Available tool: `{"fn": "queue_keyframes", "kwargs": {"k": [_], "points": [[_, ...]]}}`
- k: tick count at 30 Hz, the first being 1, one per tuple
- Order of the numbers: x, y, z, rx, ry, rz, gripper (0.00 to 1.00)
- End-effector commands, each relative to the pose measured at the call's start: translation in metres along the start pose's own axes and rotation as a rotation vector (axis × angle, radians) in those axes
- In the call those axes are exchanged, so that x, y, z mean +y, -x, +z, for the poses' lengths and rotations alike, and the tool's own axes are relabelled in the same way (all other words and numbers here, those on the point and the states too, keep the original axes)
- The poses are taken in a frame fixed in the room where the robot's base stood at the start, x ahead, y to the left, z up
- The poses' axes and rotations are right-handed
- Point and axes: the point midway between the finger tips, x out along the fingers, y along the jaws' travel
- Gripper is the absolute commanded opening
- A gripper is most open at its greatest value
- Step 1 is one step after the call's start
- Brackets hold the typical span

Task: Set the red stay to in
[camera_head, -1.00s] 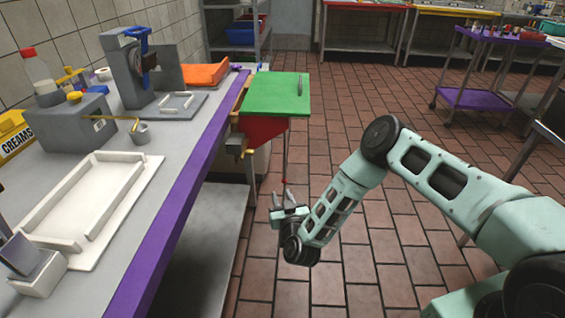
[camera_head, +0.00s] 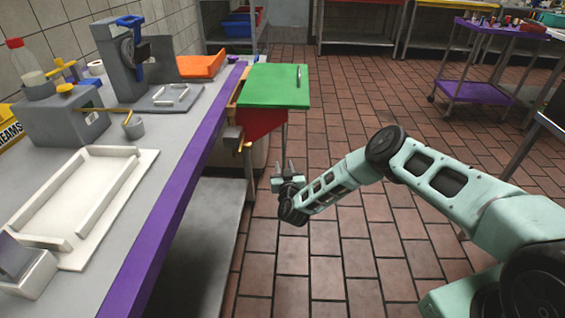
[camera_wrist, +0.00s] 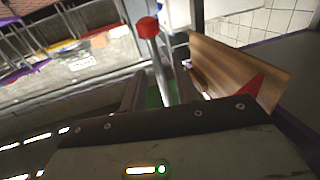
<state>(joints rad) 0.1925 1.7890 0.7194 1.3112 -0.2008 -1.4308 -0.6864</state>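The red stay shows in the wrist view as a red knob (camera_wrist: 148,27) on a thin grey rod. In the head view its thin rod (camera_head: 284,143) hangs below the green flap board (camera_head: 275,86), beside a red bracket (camera_head: 263,123); its lower end is hidden at my gripper. My gripper (camera_head: 283,166) is below the board with its fingers apart, pointing up. In the wrist view the rod runs down between or close to the fingers; I cannot tell if they touch it.
The counter (camera_head: 187,165) with its purple edge stands left of my arm, with a lower shelf (camera_head: 205,235) under it. A white tray (camera_head: 80,205) and a grey machine (camera_head: 115,60) are on it. The tiled floor right of the board is clear; a purple cart (camera_head: 470,95) stands far right.

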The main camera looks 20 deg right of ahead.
Motion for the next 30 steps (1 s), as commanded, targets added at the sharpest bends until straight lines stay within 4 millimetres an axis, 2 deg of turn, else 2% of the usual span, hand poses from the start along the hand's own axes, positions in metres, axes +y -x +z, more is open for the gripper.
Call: {"fn": "queue_keyframes", "kwargs": {"k": [3, 7, 19, 22, 23, 30], "points": [[0.0, -0.019, 0.001, 0.002, 0.001, 0.001, 0.31], [-0.001, -0.032, 0.0, 0.001, 0.001, -0.001, 0.31], [-0.001, -0.038, 0.0, 0.0, 0.001, -0.002, 0.31], [-0.001, -0.038, 0.0, 0.0, 0.001, -0.002, 0.03], [-0.001, -0.038, 0.0, 0.0, 0.001, -0.002, 0.0], [0.0, -0.039, 0.0, 0.0, 0.001, -0.007, 0.0]]}}
